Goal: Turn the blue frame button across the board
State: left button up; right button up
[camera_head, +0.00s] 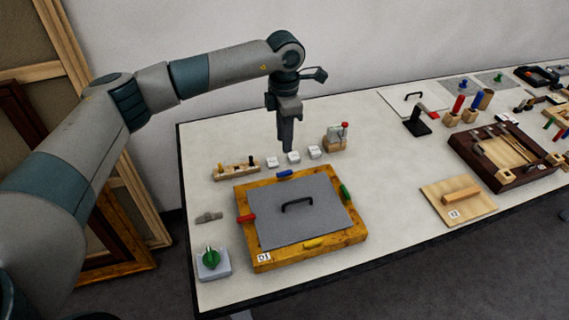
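A wooden frame (291,260) lies on the table around a grey board (277,226) with a black handle (297,203). The blue button (285,174) sits on the frame's back rail and appears to lie along it. A red button (246,218) on the left rail appears to point across it. A green button (345,191) is on the right rail and a yellow button (313,243) on the front rail. My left gripper (288,147) points down, above and behind the blue button, apart from it. Its fingers overlap in this view. My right gripper is out of view.
Behind the frame are a wooden block with pegs (236,170), several white blocks (293,157) and a small wooden box (335,139). A green knob (211,257) stands front left. A wooden panel (457,201) and dark tray (505,155) lie right. Bare table separates them from the frame.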

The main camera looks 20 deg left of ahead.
aim_at(284, 172)
pick_arm(q)
notch_tip(284, 172, down, 11)
jog(key=p, duration=0.4)
jog(key=shift+f+p, duration=0.35)
jog(key=shift+f, duration=0.2)
jog(key=shift+c, duration=0.7)
grip_shut()
